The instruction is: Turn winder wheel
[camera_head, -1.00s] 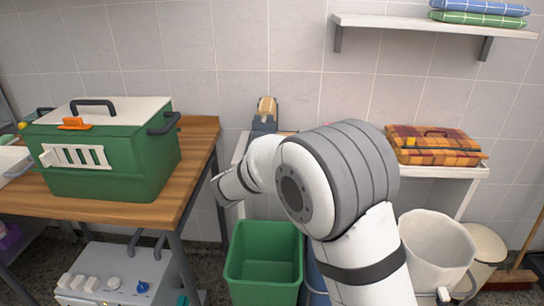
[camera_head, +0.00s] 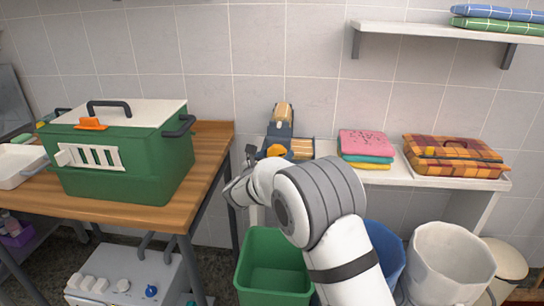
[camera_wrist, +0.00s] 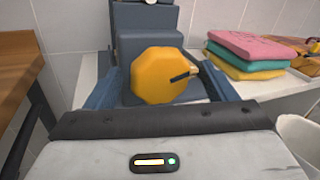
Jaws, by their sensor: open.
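The winder is a dark blue unit (camera_head: 282,130) on the white wall shelf, with a yellow faceted wheel (camera_head: 277,151) on its front. In the wrist view the wheel (camera_wrist: 155,75) faces me near the middle, with a dark bar on its right side ending in a pale knob. My gripper (camera_head: 249,160) is just left of and in front of the winder. In the wrist view its open fingers appear as blue bars left and right of the wheel. I see no contact with the wheel. The fingertips are partly hard to tell from the blue winder.
Folded pink, teal and yellow towels (camera_head: 366,148) lie right of the winder, then an orange plaid case (camera_head: 455,157). A green kennel (camera_head: 120,150) stands on the wooden table (camera_head: 215,150) at left. A green bin (camera_head: 275,265) and white bucket (camera_head: 450,262) stand below.

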